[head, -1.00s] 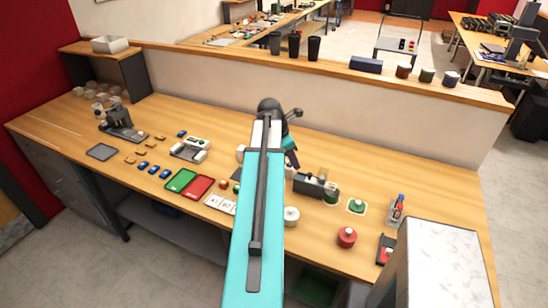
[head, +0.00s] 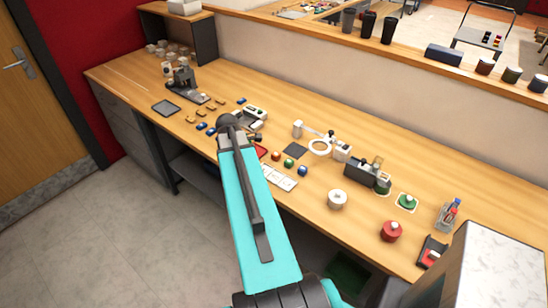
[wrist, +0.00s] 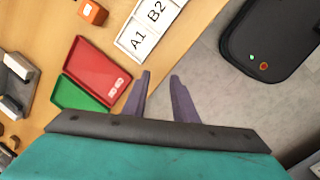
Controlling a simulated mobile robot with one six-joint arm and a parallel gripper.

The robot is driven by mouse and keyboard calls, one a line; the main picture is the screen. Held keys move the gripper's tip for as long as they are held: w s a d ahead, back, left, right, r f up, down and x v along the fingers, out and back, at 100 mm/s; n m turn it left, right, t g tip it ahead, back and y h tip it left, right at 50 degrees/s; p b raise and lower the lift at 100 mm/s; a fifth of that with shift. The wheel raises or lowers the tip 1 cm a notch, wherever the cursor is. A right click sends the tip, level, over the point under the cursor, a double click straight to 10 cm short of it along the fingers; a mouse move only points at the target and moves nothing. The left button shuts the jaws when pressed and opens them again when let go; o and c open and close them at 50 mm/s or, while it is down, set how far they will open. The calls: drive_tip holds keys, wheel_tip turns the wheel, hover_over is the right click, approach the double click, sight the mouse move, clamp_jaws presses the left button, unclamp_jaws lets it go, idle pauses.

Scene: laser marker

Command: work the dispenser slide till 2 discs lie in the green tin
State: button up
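The dispenser appears to be the dark grey block (head: 362,174) with a small clear upright part on top, right of the bench's middle in the head view. A small dark round thing stands at its right end; I cannot tell whether it is a tin. A green lidded-looking tin (head: 407,202) with a knob sits on a white square to the right. Discs and the slide's position are too small to tell. My gripper (wrist: 160,73) is open and empty in the wrist view, over the bench's front edge beside the red tray, far left of the dispenser.
A red tray (wrist: 103,68) and green tray (wrist: 78,94) lie near my gripper, with white cards (wrist: 145,30). A white tin (head: 337,199), a red tin (head: 391,231), a ring-shaped magnifier (head: 320,147) and coloured blocks stand between and around. A bottle rack (head: 447,216) stands right.

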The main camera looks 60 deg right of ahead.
drive_tip(key=a+f+m+g+y+b, duration=0.2)
drive_tip(key=a+f+b, duration=0.4)
drive_tip(key=a+f, duration=1.8)
drive_tip(key=s+a+f+m+g+b, duration=0.2)
drive_tip(key=s+a+f+b, duration=0.3)
drive_tip(key=s+a+f, duration=1.2)
drive_tip(key=shift+s+a+f+g+b, duration=0.25)
drive_tip(key=shift+a+g, duration=0.35)
drive_tip(key=shift+a, duration=0.65)
